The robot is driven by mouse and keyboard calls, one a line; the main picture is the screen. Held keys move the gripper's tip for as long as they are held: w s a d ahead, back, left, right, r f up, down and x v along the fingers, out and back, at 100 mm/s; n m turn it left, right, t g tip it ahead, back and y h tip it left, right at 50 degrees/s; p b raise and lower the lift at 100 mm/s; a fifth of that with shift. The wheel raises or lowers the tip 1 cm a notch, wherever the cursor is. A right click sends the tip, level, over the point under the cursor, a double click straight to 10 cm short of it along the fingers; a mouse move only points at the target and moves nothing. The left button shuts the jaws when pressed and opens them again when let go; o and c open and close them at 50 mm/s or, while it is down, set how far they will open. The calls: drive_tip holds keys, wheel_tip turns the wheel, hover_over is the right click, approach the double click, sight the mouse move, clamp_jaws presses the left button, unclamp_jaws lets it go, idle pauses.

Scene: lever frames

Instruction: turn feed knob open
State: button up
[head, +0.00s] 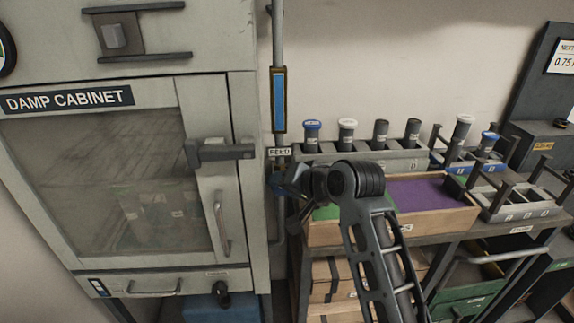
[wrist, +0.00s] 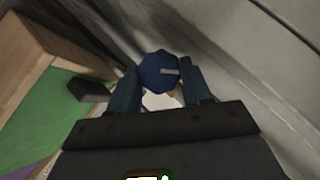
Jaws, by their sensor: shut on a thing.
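The feed knob (wrist: 160,72) is blue and faceted, with a pale mark on its face, in the upper middle of the wrist view. My gripper (wrist: 162,84) has one finger on each side of it and is shut on it. In the head view my gripper (head: 285,181) is at the vertical pipe (head: 278,50), just below the FEED label (head: 280,152). There my wrist hides most of the knob, and only a bit of blue shows.
The damp cabinet (head: 247,215) stands close on the left, its door shut, with a latch handle (head: 225,152) sticking out. On the right, a wooden box (head: 440,222) with green and purple compartments and racks of capped tubes (head: 347,130) crowd the bench.

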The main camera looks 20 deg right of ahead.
drive_tip(key=shift+a+r+n+g+h+p, duration=0.1)
drive_tip(key=shift+n+g+h+p, duration=0.35)
drive_tip(key=shift+h+p, duration=0.65)
drive_tip(key=shift+a+r+n+g+h+p, duration=0.1)
drive_tip(key=shift+n+g+h+p, duration=0.35)
drive_tip(key=shift+p, duration=1.1)
drive_tip(key=shift+f, duration=0.1)
drive_tip(key=o, duration=1.1)
drive_tip(key=shift+c, duration=0.2)
drive_tip(key=shift+w+a, duration=0.1)
drive_tip(key=shift+a, duration=0.1)
